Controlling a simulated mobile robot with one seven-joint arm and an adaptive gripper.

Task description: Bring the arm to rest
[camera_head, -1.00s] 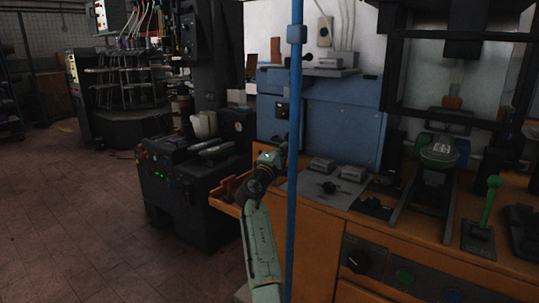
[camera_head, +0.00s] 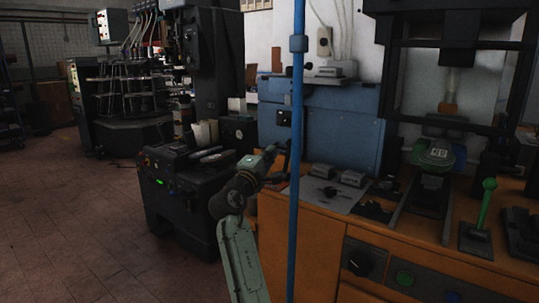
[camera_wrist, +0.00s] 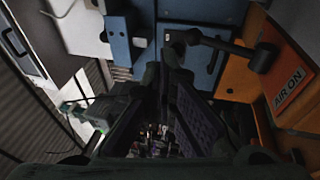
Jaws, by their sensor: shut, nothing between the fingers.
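My arm reaches up from the bottom middle of the head view, its pale green link ending in a dark joint. My gripper (camera_head: 282,160) is at the end, beside the blue upright pole, and looks small and dark there. In the wrist view my gripper (camera_wrist: 165,75) shows its two dark fingers close together in the middle, with nothing held. The fingertips are dim and hard to make out. The gripper appears clear of the bench top, though its exact distance from the pole cannot be told.
A blue pole (camera_head: 296,200) stands upright just right of my arm. The orange bench (camera_head: 325,245) holds a press with a green lever (camera_head: 488,203). A blue cabinet (camera_head: 340,125) stands behind. A black machine (camera_head: 180,190) is at left. Open tiled floor (camera_head: 80,220) lies farther left.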

